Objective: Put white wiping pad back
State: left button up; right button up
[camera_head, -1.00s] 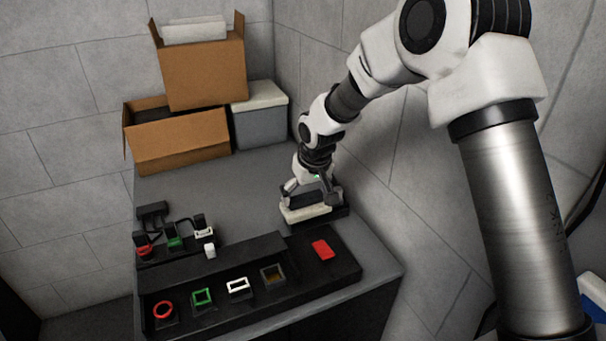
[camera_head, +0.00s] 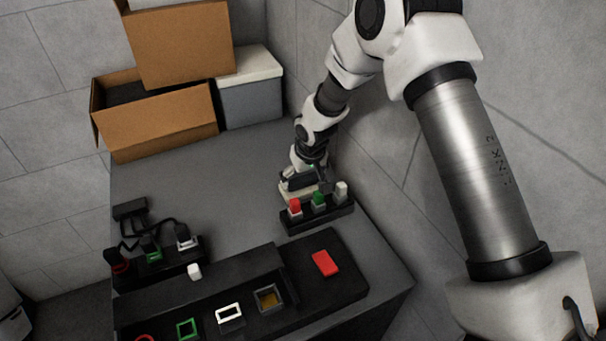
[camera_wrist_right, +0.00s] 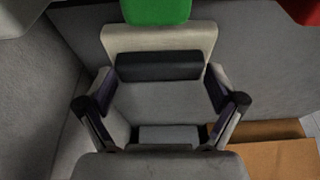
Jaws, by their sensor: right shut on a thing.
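The white wiping pad (camera_head: 287,189) has a pale base and a dark grip bar; it also shows in the right wrist view (camera_wrist_right: 160,37). My right gripper (camera_head: 305,180) is shut on it, with its fingers at the two ends of the dark bar. The pad is just behind a black rack (camera_head: 325,216) holding red, green and white pieces. I cannot tell whether the pad touches the grey table (camera_head: 200,190) or the rack. My left gripper is out of view.
A black panel (camera_head: 345,285) with coloured frames and a red block (camera_head: 325,263) lies in front. Cabled plugs (camera_head: 153,250) stand at left. Cardboard boxes (camera_head: 160,120) and a lidded grey bin (camera_head: 250,100) stand behind. A wall is close on the right. The table's middle is clear.

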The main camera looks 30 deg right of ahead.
jog(key=shift+f, duration=0.15)
jog(key=shift+c, duration=0.3)
jog(key=shift+s+f, duration=0.1)
jog(key=o, duration=0.7)
jog(key=shift+o, duration=0.2)
